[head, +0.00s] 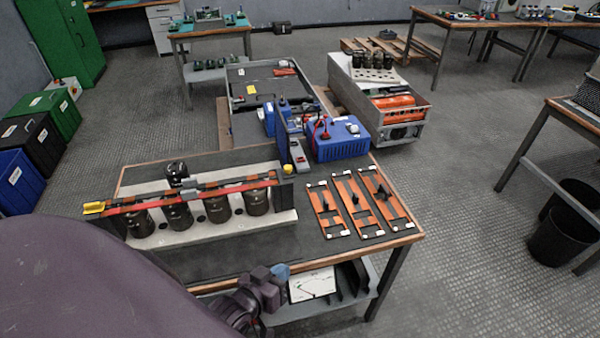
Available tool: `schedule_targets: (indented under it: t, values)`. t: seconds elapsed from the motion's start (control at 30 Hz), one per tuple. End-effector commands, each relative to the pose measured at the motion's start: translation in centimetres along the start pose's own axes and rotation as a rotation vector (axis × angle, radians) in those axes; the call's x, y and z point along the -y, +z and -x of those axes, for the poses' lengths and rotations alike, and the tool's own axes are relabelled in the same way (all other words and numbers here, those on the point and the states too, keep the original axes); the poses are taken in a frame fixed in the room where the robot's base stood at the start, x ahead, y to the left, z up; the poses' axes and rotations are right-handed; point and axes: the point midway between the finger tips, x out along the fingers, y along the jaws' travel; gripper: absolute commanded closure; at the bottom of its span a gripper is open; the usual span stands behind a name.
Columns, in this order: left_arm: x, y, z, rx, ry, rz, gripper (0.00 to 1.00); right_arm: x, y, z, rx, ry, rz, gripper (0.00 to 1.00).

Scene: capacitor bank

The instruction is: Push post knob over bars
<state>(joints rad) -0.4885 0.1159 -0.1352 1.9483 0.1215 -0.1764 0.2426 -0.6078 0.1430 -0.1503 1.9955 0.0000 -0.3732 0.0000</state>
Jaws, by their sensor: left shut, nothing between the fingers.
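Long red and copper-coloured bars (215,191) run across the tops of several black capacitors (257,202) in a pale tray on the workbench. The bars have a yellow left end (94,208). A dark knob-like piece (177,169) stands just behind the bars; I cannot tell for certain whether it is the post knob. A small upright with a yellowish top (288,169) stands at the bars' right end. My left gripper (278,272) is shut and empty at the bench's front edge, in front of the capacitors and apart from the bars. My right gripper is out of view.
Three copper plates with black handles (353,201) lie on the bench's right side. A blue box (338,139) with cables stands behind. A white-faced meter (312,285) sits on the lower shelf. Dark bench top (215,257) in front of the tray is clear.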

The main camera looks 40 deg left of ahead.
Motion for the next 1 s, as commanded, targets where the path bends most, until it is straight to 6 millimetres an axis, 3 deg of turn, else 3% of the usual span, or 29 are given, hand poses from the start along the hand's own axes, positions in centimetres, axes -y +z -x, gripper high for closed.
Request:
schedule_targets:
  t: [0.03, 0.2, 0.5, 0.7, 0.83, 0.87, 1.0]
  values:
    - [-0.9, -1.4, -2.1, -0.089, 0.040, 0.139, 1.00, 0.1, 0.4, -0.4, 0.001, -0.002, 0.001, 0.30]
    - [-3.4, -7.9, -6.8, -0.391, 0.233, 0.681, 1.00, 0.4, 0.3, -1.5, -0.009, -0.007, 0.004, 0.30]
    - [-4.6, -17.4, -11.2, -0.826, 0.753, 1.601, 1.00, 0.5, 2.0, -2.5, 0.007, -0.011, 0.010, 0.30]
    - [-4.0, -20.5, -12.8, -1.072, 1.232, 2.121, 1.00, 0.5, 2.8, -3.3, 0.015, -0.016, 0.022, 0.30]
    - [-3.7, -21.0, -14.0, -1.230, 1.605, 2.378, 1.00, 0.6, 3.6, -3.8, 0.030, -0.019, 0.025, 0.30]
    - [-3.7, -20.9, -14.3, 1.207, -1.616, -2.306, 1.00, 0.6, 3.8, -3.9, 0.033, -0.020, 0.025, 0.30]
    - [-4.2, -20.0, -15.8, 1.054, -1.567, -1.839, 1.00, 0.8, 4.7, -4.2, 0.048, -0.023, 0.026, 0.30]
